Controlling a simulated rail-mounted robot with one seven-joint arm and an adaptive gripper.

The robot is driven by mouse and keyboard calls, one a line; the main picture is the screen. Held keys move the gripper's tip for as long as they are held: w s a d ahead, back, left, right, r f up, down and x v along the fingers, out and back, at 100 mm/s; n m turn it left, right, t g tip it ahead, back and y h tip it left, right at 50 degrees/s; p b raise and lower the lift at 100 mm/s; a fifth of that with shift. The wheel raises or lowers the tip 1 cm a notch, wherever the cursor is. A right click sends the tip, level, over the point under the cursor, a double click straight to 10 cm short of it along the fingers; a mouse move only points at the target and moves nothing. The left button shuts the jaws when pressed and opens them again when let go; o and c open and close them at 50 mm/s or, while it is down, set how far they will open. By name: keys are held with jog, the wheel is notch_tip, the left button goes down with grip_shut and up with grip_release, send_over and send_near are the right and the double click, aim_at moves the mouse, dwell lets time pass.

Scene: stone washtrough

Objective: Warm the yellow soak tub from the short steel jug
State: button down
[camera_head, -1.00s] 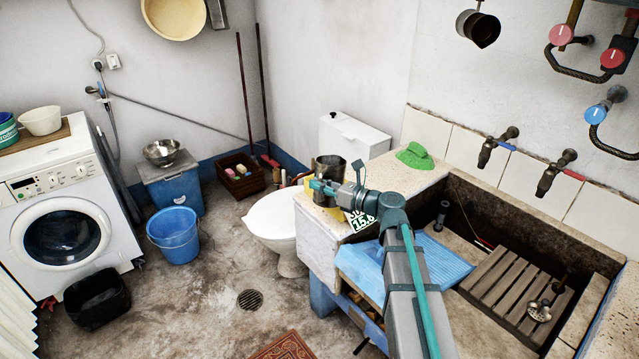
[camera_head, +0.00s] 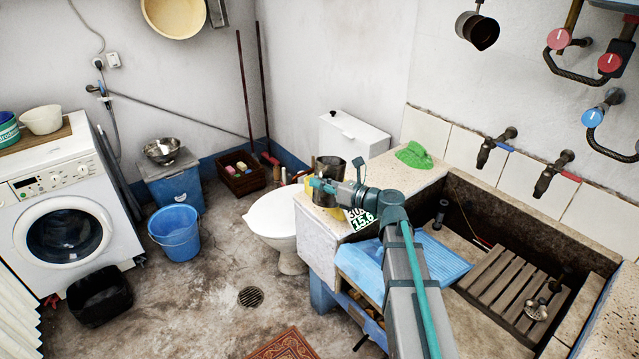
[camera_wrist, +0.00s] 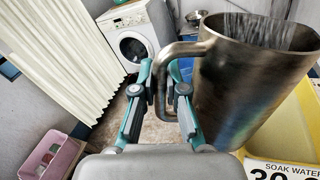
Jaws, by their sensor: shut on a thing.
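The steel jug (camera_wrist: 245,85) fills the right of the wrist view, dull metal with a bent handle on its left. My gripper (camera_wrist: 163,85) is shut on that handle. In the head view the jug (camera_head: 331,168) looks roughly upright at the counter's far end, beyond my gripper (camera_head: 316,185). The yellow soak tub (camera_wrist: 289,122) is below and beside the jug, with a white "SOAK WATER" label cut off by the frame edge. In the head view only a bit of the tub (camera_head: 322,201) shows, mostly hidden by my arm. The jug's contents cannot be made out.
The stone trough (camera_head: 453,190) with a wooden slatted rack is at right. A toilet (camera_head: 272,215) stands left of the counter.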

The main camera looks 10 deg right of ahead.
aim_at(324, 170)
jog(key=shift+w+d+r+m+g+p, duration=0.2)
jog(key=shift+r+m+p, duration=0.5)
jog(key=shift+p, duration=1.65)
jog(key=shift+w+d+r+m+g+p, duration=0.1)
jog(key=shift+w+r+m+p, duration=0.4)
jog(key=shift+p, duration=1.8)
jog(key=shift+w+d+r+m+p, duration=0.2)
jog(key=shift+m+p, duration=0.4)
jog(key=shift+p, duration=0.85)
jog(key=shift+w+d+r+m+p, duration=0.15)
jog(key=shift+m+p, duration=0.45)
jog(key=shift+p, duration=0.8)
jog(key=shift+w+g+h+p, duration=0.15)
jog(key=shift+g+h+p, duration=0.15)
jog(key=shift+p, duration=0.2)
